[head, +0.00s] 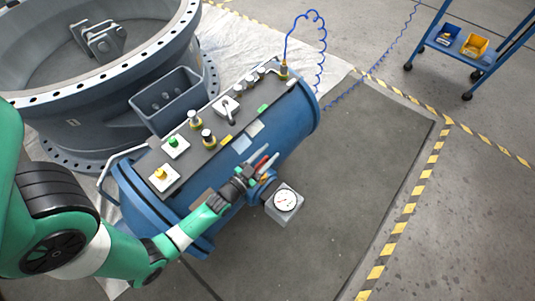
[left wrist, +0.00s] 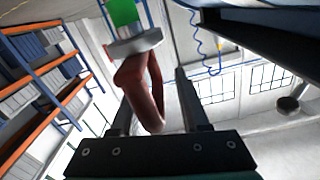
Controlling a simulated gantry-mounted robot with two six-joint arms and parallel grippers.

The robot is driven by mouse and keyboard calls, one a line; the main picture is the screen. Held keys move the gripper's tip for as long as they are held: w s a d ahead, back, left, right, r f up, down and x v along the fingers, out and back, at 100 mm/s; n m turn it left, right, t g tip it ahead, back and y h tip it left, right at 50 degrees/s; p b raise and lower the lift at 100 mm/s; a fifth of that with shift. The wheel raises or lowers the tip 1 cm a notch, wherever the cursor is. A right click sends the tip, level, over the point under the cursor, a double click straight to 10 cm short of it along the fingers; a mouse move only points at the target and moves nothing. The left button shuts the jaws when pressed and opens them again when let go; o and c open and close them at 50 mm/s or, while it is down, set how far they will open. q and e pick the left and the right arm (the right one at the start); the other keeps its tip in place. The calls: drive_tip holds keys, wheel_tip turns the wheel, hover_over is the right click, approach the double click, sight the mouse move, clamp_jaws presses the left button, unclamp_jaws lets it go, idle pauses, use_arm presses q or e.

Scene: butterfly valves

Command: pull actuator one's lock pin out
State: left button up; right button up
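The blue cylindrical actuator (head: 290,135) lies beside the large grey valve body (head: 100,120). My left gripper (head: 262,168) is at the actuator's near side, close to the gauge. A red part, apparently the lock pin's handle (head: 267,163), shows at its fingertips. In the left wrist view, the red loop (left wrist: 152,95) hangs from a pale collar (left wrist: 135,46) between the two fingers. The gripper is open around the loop, with a gap visible at the right finger. The pin's shaft is hidden. My right gripper is in neither view.
A pressure gauge (head: 285,201) stands close to the right of the gripper. A blue coiled hose (head: 319,50) rises behind. A blue cart (head: 470,45) is far right. The dark mat (head: 350,170) is clear.

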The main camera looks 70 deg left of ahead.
use_arm(q)
drive_tip(key=shift+d, duration=0.1)
drive_tip(key=shift+s+d, duration=0.1)
drive_tip(key=shift+s, duration=0.25)
drive_tip(key=p+v, duration=0.3)
drive_tip(key=v, duration=0.8)
drive_tip(key=shift+f, duration=0.1)
